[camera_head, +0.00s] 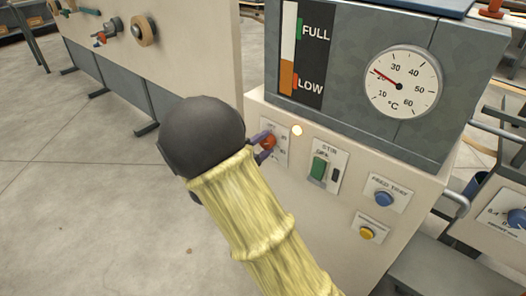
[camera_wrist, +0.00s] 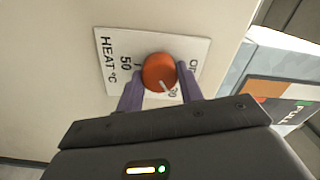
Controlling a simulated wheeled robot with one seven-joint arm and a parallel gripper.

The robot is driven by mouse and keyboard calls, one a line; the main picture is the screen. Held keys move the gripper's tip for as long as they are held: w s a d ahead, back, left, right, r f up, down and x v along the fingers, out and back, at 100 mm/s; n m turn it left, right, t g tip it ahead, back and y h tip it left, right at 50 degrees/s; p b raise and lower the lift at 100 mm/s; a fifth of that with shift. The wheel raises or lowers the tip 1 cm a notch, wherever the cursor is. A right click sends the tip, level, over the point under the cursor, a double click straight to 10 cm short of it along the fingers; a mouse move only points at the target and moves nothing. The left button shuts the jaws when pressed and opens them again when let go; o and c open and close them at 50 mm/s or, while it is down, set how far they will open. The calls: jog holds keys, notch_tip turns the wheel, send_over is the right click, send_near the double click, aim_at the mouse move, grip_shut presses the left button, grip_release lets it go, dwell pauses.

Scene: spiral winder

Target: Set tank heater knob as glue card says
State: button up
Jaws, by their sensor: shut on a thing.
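The heater knob is an orange-red round knob (camera_wrist: 158,70) on a white plate (camera_wrist: 112,58) marked "HEAT °C" with "50" and a partly hidden "OFF". Its white pointer line points toward a partly covered number ending in 0 at the lower right. My gripper (camera_wrist: 160,78) is shut on the knob, with one purple finger on each side. In the head view the knob (camera_head: 268,141) shows beside my dark wrist. The tank's dial (camera_head: 402,84) has its needle between 10 and 30 °C. I see no glue card.
Right of the knob are a green STIR switch (camera_head: 319,168), a blue feed knob (camera_head: 384,199) and a yellow button (camera_head: 366,233). A small lamp (camera_head: 297,130) glows above. The level gauge (camera_head: 287,76) shows orange near LOW. Open floor lies at left.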

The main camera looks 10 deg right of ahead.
jog(key=shift+f+m, duration=0.1)
jog(key=shift+m, duration=0.3)
jog(key=o, duration=1)
jog(key=shift+a, duration=0.1)
jog(key=p+v, duration=0.4)
jog(key=v, duration=1.3)
jog(key=shift+s, duration=0.15)
